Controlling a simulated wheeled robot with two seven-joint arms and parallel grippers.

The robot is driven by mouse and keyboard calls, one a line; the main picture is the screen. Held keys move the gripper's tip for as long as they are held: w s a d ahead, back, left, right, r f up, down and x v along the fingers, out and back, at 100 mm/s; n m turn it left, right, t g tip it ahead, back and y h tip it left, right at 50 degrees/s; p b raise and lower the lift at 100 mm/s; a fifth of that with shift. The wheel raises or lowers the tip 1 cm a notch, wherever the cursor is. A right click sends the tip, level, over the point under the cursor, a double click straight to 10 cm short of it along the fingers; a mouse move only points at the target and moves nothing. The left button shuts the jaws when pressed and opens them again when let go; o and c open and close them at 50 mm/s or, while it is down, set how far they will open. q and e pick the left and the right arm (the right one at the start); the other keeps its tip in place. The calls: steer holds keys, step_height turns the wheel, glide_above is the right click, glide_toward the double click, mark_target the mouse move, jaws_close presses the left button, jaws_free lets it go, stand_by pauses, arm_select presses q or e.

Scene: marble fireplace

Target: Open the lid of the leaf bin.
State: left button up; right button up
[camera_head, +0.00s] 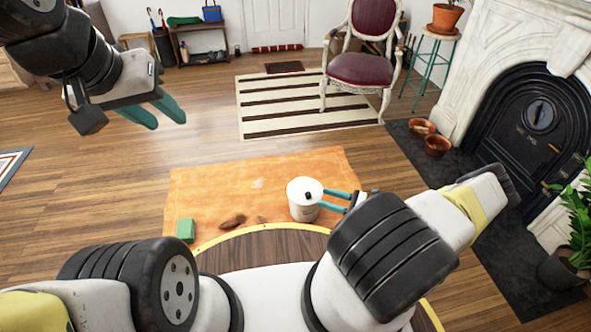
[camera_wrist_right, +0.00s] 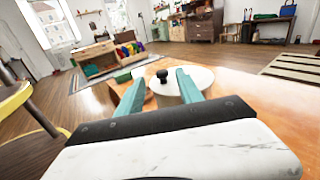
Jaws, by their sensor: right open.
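The leaf bin (camera_head: 303,212) is a white cylinder standing upright on an orange mat. Its white lid (camera_head: 299,186) is on top, with a small black knob (camera_head: 307,194). My right gripper (camera_head: 323,199) is open at the bin's right side in the head view. In the right wrist view, the knob (camera_wrist_right: 162,77) shows between the two teal fingers, with the lid (camera_wrist_right: 203,76) behind them. I cannot tell whether the fingers touch the knob. My left gripper (camera_head: 167,122) is raised at the upper left, open and empty, far from the bin.
The orange mat (camera_head: 215,188) also holds a green block (camera_head: 185,230) and brown pieces (camera_head: 233,221). A round wooden tabletop edge (camera_head: 270,240) lies in front. The fireplace (camera_head: 535,115) and brown bowls (camera_head: 437,146) are at the right.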

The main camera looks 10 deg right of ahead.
mark_target(307, 193)
steer(key=shift+m+t, duration=0.3)
steer(key=shift+m, duration=0.1)
steer(key=x, duration=0.5)
steer(key=f+x, duration=0.1)
steer(key=x, duration=0.2)
jaws_close()
stand_by(1.1)
